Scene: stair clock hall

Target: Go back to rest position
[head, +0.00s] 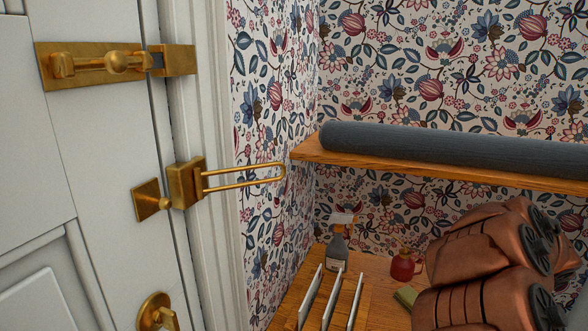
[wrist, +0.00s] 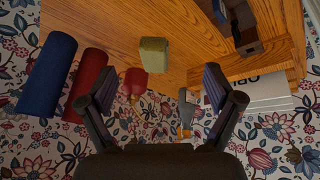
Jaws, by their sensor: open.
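My gripper (wrist: 157,72) shows in the wrist view with its two dark fingers spread wide and nothing between them. It is open and empty. Beyond the fingers are a green block (wrist: 154,54), a red bottle (wrist: 135,82) and a spray bottle (wrist: 186,108), all apart from it. In the head view my copper-coloured arm is folded at the lower right, and the gripper itself does not show there.
A white door (head: 75,150) with a brass bolt (head: 115,62) is on the left. A brass swing bar (head: 243,178) sticks out rightward from its frame. A wooden shelf (head: 450,172) carries a grey-blue roll (head: 450,150). White boards (head: 331,300) stand upright below.

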